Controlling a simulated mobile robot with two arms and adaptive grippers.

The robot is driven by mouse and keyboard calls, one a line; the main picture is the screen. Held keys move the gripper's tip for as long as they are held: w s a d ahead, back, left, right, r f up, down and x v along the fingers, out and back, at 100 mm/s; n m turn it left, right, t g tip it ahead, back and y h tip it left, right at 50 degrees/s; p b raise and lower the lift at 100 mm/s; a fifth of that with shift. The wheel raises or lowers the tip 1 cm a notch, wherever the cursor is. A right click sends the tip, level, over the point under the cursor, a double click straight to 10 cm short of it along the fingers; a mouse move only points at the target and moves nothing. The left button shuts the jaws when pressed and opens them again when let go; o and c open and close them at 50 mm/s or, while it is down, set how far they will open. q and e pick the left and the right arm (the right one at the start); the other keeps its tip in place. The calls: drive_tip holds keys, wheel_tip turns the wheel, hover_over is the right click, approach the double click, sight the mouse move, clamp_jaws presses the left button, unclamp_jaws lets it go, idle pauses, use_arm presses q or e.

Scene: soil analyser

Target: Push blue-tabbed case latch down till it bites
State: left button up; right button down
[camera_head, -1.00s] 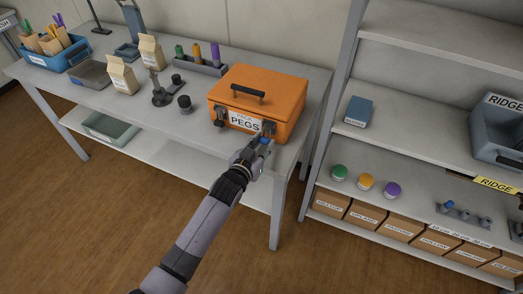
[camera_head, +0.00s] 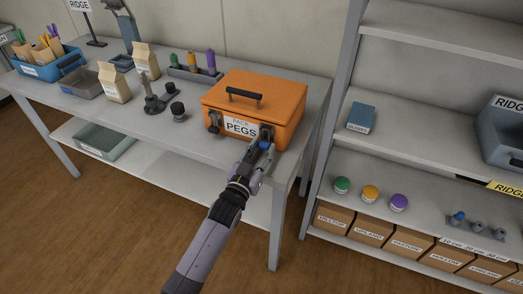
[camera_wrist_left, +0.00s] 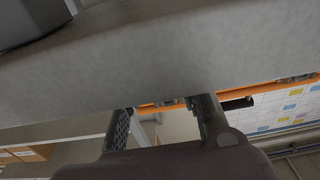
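The orange case (camera_head: 285,107) stands shut on the bench, with a dark handle on its lid and a PEGS label on its front. Its left dark latch (camera_head: 214,122) is in clear view. The right latch (camera_head: 266,131) is at the front right, with a blue tab (camera_head: 265,145) at my left gripper (camera_head: 261,152). The fingers partly cover that tab, and I cannot tell whether they touch it. In the left wrist view the two fingers (camera_wrist_left: 165,122) stand apart, their tips hidden by a grey surface, with an orange strip behind. My right gripper is not in view.
On the bench (camera_head: 175,135) left of the case stand a dark fixture (camera_head: 154,100), a small dark knob (camera_head: 178,111), a marker rack (camera_head: 190,74) and paper bags (camera_head: 114,84). A shelf unit (camera_head: 335,120) stands close on the right.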

use_arm(q)
drive_tip(key=o, duration=0.3)
drive_tip(key=v, duration=1.2)
drive_tip(key=shift+f, duration=0.1)
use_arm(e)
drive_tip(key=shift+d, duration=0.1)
